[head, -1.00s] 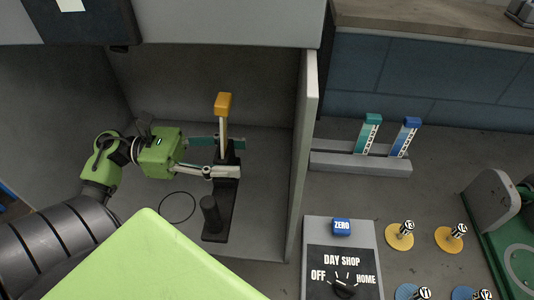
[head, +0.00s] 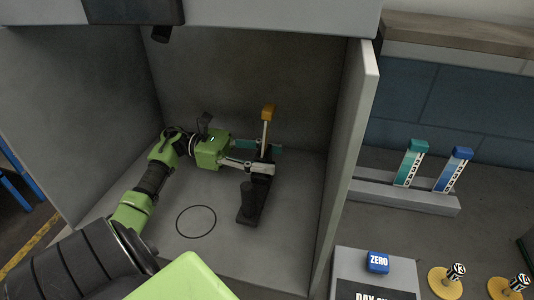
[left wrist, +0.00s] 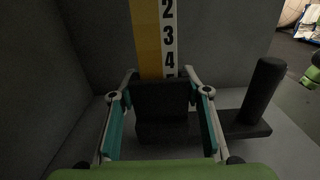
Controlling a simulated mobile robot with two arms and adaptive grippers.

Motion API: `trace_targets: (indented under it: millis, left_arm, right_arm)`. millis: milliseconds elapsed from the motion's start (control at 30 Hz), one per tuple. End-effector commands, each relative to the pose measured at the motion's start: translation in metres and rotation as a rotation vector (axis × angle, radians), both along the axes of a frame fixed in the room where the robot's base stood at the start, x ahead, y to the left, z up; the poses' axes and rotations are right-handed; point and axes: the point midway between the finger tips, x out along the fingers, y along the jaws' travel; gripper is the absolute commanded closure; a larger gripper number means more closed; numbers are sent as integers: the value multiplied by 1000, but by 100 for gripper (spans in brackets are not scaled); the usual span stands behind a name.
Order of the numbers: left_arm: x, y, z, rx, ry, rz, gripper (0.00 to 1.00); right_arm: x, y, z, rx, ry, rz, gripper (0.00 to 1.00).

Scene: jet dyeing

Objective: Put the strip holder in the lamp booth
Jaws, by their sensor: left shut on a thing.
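The strip holder (head: 246,215) is black, with a long base, a short round post and a block carrying an upright numbered strip with an orange cap (head: 268,112). My left gripper (head: 262,159) is shut on its block; in the left wrist view the fingers (left wrist: 162,92) lie either side of the dark block (left wrist: 163,124). The holder is inside the grey lamp booth (head: 369,100), right of a thin black ring (head: 196,206) on its floor. I cannot tell whether its base touches the floor. My right gripper is not in view.
The booth's side wall stands close to the right of the holder. Outside it, a grey rack (head: 405,197) holds a teal strip (head: 411,163) and a blue strip (head: 453,170). A ZERO button box (head: 400,272) and yellow discs (head: 445,283) lie in front.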

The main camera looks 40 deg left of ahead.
Motion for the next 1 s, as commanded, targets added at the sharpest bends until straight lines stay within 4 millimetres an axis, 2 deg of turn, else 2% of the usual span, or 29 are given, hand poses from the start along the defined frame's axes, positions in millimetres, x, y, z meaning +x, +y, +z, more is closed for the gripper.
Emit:
trace_targets:
  millis: [67,267,667,700,733,767,1000]
  left_arm:
    - [4,3,-7,0,-1,0,82]
    - [3,2,-32,-2,0,0,82]
    - [3,2,-38,0,-1,0,82]
    - [3,2,-38,0,0,0,51]
    - [3,2,-37,0,0,0,43]
    - [3,2,-37,0,0,0,39]
    - [3,2,-37,0,0,0,39]
  right_arm:
    - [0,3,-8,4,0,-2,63]
    - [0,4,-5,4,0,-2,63]
    - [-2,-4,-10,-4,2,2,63]
    - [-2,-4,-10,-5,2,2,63]
    - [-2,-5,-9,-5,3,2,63]
    - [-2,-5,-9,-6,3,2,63]
    - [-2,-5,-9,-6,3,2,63]
